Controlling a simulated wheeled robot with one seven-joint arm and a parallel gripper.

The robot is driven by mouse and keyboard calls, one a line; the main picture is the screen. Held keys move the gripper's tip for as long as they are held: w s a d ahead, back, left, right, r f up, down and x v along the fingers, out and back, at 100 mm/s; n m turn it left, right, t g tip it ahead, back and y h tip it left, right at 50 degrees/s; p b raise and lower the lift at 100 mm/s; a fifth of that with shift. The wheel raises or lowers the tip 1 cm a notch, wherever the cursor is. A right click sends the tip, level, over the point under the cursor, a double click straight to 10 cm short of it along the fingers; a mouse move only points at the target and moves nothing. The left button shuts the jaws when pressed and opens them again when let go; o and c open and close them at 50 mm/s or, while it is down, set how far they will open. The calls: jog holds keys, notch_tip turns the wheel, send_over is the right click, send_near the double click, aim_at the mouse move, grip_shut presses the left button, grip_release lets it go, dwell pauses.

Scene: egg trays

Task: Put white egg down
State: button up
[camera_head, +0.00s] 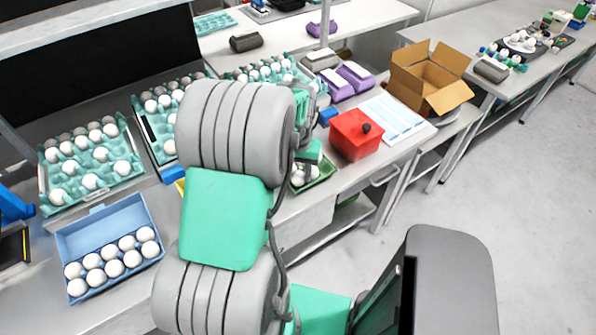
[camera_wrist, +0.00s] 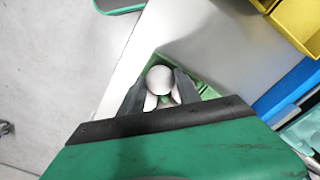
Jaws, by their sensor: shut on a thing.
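A white egg (camera_wrist: 160,79) sits between the two dark fingers of my gripper (camera_wrist: 159,90) in the wrist view. The gripper is shut on it. A small green tray (camera_wrist: 208,92) lies below and around the fingertips. In the head view the same green tray (camera_head: 325,176) stands near the front edge of the table, with white eggs (camera_head: 298,178) at it, partly hidden by my arm. I cannot tell whether the held egg touches the tray.
A blue carton (camera_head: 76,240) with several white eggs is at the lower left. Teal egg trays (camera_head: 127,170) stand behind it. A red box (camera_head: 357,135) with a black knob is right of the green tray. An open cardboard box (camera_head: 425,80) is farther right. Yellow bins (camera_wrist: 297,20) show in the wrist view.

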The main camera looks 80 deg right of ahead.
aim_at(298, 175)
jog(key=shift+a+f, duration=0.25)
jog(key=shift+f, duration=0.2)
jog(key=shift+a+f+b, duration=0.35)
jog(key=shift+f+b, duration=0.25)
jog(key=shift+f, duration=0.05)
jog(key=o, duration=0.6)
jog(key=shift+o, duration=0.5)
notch_tip(298, 175, up, 14)
jog(key=b, duration=0.1)
jog(key=shift+d+f, duration=0.15)
jog(key=shift+d, duration=0.2)
jog(key=w+a+r+n+t+h, duration=0.1)
jog(key=w+a+n, duration=0.3)
jog(key=w+a, duration=0.45)
jog(key=w+a+r+n, duration=0.25)
jog(key=w+a, duration=0.25)
jog(key=w, duration=0.7)
jog(key=w+a+n+t, duration=0.1)
jog(key=a+n, duration=0.4)
jog(key=a, duration=0.8)
jog(key=w+a+f+n+t+y, duration=0.1)
jog(key=w+a+n, duration=0.3)
jog(key=a, duration=1)
jog(key=shift+w+a+f+n+t, duration=0.25)
jog(key=shift+n+t, duration=0.25)
jog(key=shift+n, duration=0.45)
